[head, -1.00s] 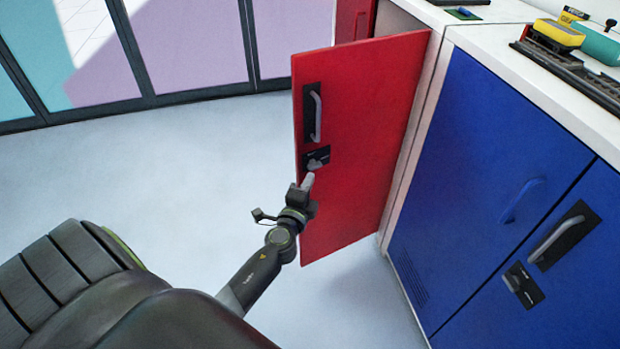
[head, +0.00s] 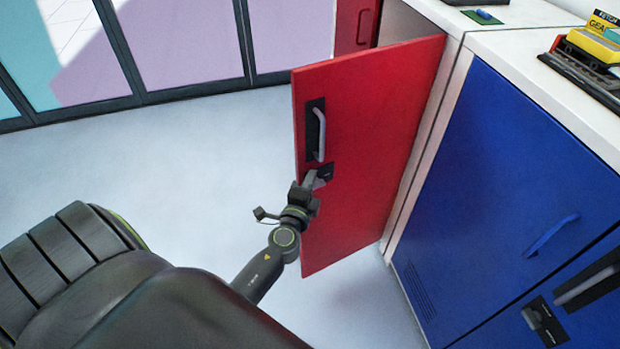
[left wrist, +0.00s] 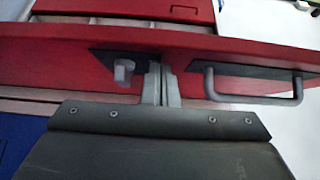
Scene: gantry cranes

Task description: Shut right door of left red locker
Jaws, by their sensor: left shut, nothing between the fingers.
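The red locker door (head: 375,150) stands open in the head view, swung out from the white cabinet body. Its outer face carries a grey bar handle (head: 321,134) on a black plate, with a small latch plate below it. My left gripper (head: 312,180) is shut and empty, its fingertips at the latch area below the handle. In the left wrist view the shut fingers (left wrist: 158,75) lie between the latch knob (left wrist: 124,72) and the bar handle (left wrist: 254,88), close to the door face; contact cannot be told. My right gripper is not in view.
A blue locker (head: 510,190) with closed doors stands right of the red door. A yellow item (head: 596,43) on a dark base lies on the white top. Glass partition panels (head: 180,45) stand at the back left. The pale floor (head: 200,165) left of the door is clear.

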